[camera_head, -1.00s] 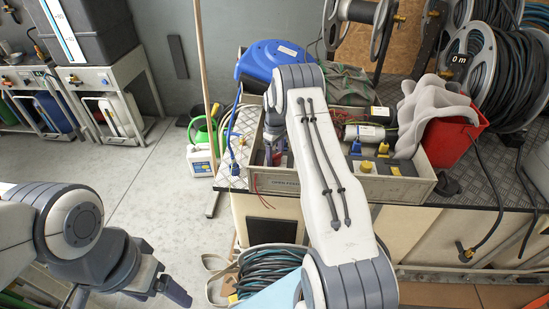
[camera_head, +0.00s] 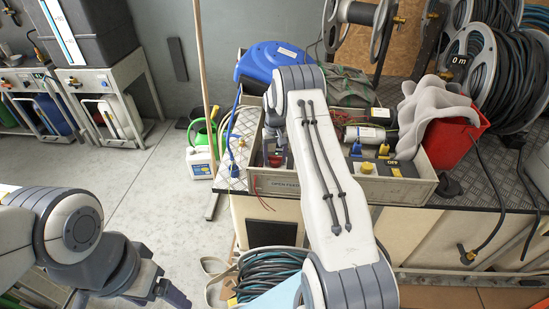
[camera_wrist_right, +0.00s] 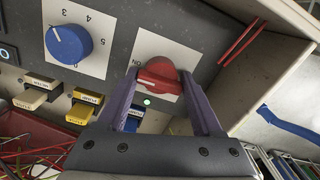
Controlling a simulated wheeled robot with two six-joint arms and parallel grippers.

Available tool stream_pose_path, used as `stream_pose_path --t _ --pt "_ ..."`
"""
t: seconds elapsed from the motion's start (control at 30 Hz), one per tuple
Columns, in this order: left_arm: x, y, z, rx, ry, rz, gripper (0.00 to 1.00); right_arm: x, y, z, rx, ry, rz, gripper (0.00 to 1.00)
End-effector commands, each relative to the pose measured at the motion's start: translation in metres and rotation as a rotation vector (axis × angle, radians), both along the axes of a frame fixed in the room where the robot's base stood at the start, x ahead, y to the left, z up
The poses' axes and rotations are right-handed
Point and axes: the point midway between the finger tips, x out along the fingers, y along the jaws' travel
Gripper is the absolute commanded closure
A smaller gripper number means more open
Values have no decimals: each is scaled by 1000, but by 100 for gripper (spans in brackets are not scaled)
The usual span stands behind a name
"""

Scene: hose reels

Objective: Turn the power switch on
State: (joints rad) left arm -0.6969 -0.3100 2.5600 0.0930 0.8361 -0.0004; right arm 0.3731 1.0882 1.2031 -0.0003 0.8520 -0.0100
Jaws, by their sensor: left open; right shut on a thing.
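A red rotary switch (camera_wrist_right: 158,76) sits on a white plate on a grey panel in the right wrist view. My right gripper (camera_wrist_right: 157,82) has its purple fingers on both sides of the red knob and is shut on it. A small green light (camera_wrist_right: 147,102) shows just below the knob. In the head view my right arm reaches over a grey open box (camera_head: 275,184), and its own links hide most of the right gripper and the switch. My left gripper (camera_head: 168,288) is open and empty over the floor at the lower left.
A blue reel (camera_head: 265,62), a red bucket (camera_head: 452,140) and black hose reels (camera_head: 505,70) surround the box.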

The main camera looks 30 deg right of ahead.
Motion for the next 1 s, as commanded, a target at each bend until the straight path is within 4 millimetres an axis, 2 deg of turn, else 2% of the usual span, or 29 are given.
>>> stream_pose_path --t 0.03,0.6,0.63,1.0 --pt "0 0 0 0 0 0 19 4 -1 4 -4 -13 -10 88" --pt "0 0 0 0 0 0 19 5 -1 4 -4 -15 -39 88" --pt "0 0 0 0 0 0 19 5 -1 4 -4 -16 -38 21" --pt "0 0 -1 0 0 0 19 2 -1 4 -1 -6 -38 19"
